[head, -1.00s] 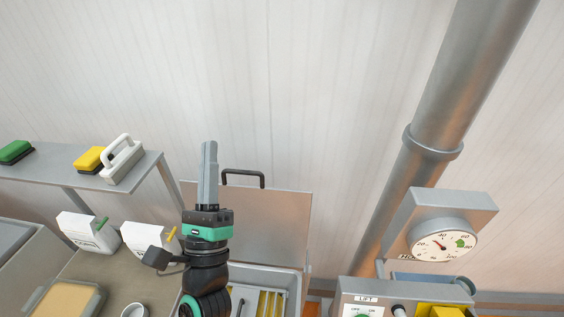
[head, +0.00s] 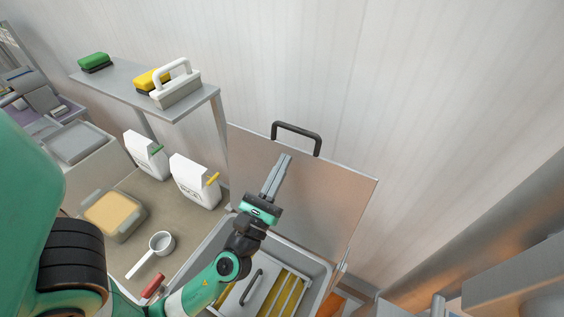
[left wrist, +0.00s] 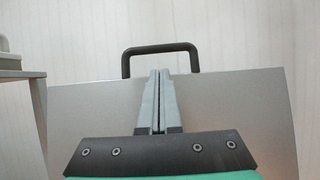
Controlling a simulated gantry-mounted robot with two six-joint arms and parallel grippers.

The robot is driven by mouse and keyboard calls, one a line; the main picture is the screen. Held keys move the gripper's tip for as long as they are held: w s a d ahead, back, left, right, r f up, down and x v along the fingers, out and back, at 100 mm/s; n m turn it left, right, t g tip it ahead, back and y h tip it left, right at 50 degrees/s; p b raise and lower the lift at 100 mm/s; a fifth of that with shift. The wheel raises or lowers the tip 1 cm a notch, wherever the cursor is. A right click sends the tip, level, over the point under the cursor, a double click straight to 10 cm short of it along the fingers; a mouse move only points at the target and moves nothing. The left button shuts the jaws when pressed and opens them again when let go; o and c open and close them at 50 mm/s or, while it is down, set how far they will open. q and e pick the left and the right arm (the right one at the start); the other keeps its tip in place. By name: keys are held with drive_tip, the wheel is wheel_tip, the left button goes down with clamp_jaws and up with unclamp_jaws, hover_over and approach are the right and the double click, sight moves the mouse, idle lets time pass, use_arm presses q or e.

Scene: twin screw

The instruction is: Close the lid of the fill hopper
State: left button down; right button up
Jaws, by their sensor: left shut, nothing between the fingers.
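The hopper lid (head: 325,190) is a flat grey metal panel standing open, roughly upright, at the back of the fill hopper. Its dark handle (head: 297,131) is on the top edge. The open hopper (head: 322,268) shows below it, with yellow bars and a grey panel with a dark handle inside. My left gripper (head: 284,158) is shut and empty, in front of the lid and a little below the handle. In the left wrist view the shut fingers (left wrist: 158,90) point up toward the handle (left wrist: 160,50), with the lid (left wrist: 230,105) behind. I cannot tell whether they touch it. My right gripper is not in view.
A shelf (head: 125,90) with a green brush, a yellow brush and a white-handled tool stands left of the lid. Below are two white bags (head: 194,180), a tray (head: 113,215) and a white scoop (head: 160,243). A large pipe (head: 490,230) is at right.

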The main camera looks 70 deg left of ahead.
sight(294, 147)
use_arm(q)
drive_tip(key=p+x, duration=0.2)
drive_tip(key=x, duration=0.4)
drive_tip(key=shift+w+a+r, duration=0.1)
drive_tip(key=shift+r, duration=0.1)
drive_tip(key=shift+w+a+r, duration=0.1)
drive_tip(key=shift+w+a, duration=0.2)
drive_tip(key=shift+w, duration=0.05)
